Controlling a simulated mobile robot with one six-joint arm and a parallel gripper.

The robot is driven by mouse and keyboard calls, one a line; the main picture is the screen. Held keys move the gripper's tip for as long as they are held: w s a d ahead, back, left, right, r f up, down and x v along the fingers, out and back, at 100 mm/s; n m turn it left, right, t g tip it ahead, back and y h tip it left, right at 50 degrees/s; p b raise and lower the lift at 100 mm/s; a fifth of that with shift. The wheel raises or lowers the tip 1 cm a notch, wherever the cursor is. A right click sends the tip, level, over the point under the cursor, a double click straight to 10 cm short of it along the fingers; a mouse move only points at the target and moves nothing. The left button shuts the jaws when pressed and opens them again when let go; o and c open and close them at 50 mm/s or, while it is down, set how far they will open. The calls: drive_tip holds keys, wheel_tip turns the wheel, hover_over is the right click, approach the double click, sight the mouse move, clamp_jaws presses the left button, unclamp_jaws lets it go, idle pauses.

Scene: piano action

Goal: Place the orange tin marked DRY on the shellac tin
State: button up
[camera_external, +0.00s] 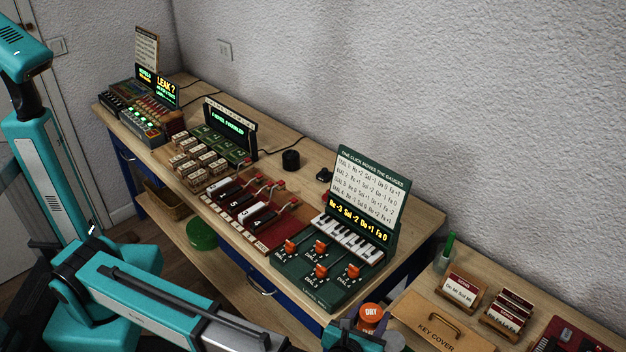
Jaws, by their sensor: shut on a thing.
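The orange tin marked DRY (370,314) is at the bottom edge of the view, right of centre, with its lid and label showing. My gripper (368,336) is at the bottom edge, shut on the orange tin; its fingers are partly cut off by the frame and hard to make out. The tin is in front of the green dial panel and left of the key cover board. I cannot pick out a tin marked shellac. A round green thing (201,234) stands low under the long bench, with no readable label.
The long wooden bench (307,150) holds a green dial panel (325,262), a red key board (250,215), wooden blocks (195,162) and lit displays. A side table holds the key cover (437,325), card holders (461,291) and a green marker (446,250).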

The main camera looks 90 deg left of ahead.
drive_tip(key=w, duration=0.6)
drive_tip(key=shift+w+d+f+p, duration=0.25)
drive_tip(key=shift+w+f+p, duration=0.05)
drive_tip(key=shift+w+p, duration=0.1)
drive_tip(key=shift+f, duration=1.75)
drive_tip(key=shift+f, duration=0.1)
drive_tip(key=o, duration=1.2)
drive_tip(key=shift+c, duration=0.2)
